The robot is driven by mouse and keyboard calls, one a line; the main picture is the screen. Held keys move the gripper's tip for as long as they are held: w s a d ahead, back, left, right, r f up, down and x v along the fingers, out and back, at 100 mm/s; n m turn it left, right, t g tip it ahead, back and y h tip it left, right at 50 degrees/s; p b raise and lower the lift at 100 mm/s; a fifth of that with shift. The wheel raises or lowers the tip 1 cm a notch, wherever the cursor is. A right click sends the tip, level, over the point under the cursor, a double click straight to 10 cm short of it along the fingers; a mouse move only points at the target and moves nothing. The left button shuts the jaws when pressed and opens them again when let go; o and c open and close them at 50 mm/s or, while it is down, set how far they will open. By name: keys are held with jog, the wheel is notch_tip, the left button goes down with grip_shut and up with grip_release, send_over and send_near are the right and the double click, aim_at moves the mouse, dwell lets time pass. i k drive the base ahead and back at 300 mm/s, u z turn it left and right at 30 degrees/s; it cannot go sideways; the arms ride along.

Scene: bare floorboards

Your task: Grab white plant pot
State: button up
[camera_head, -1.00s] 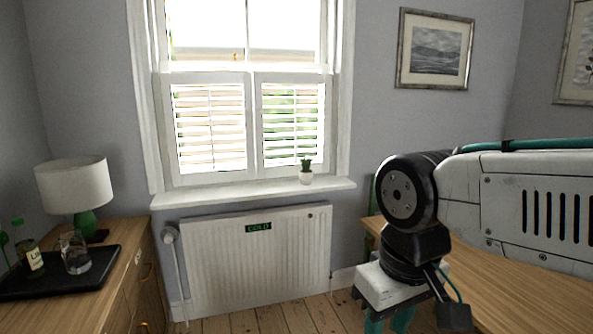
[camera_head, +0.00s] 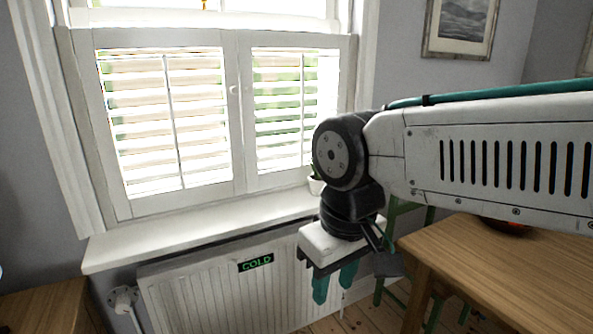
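The white plant pot (camera_head: 316,185) stands on the right part of the window sill (camera_head: 200,236). My arm's wrist joint hides most of it, and only its left edge and a bit of green show. My gripper (camera_head: 334,284) hangs pointing down in front of the radiator's right end, lower in the picture than the pot. Its two teal fingers are apart with nothing visible between them.
The radiator (camera_head: 215,290) with a "COLD" sign is below the sill. A wooden table (camera_head: 500,262) with a dark bowl (camera_head: 505,226) is at right, a green chair (camera_head: 400,220) beside it. A wooden cabinet (camera_head: 45,308) is at lower left. The sill's left and middle are clear.

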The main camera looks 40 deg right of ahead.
aim_at(316, 183)
jog(key=i, duration=0.6)
jog(key=z, duration=1.95)
jog(key=i, duration=0.5)
jog(key=u, duration=0.05)
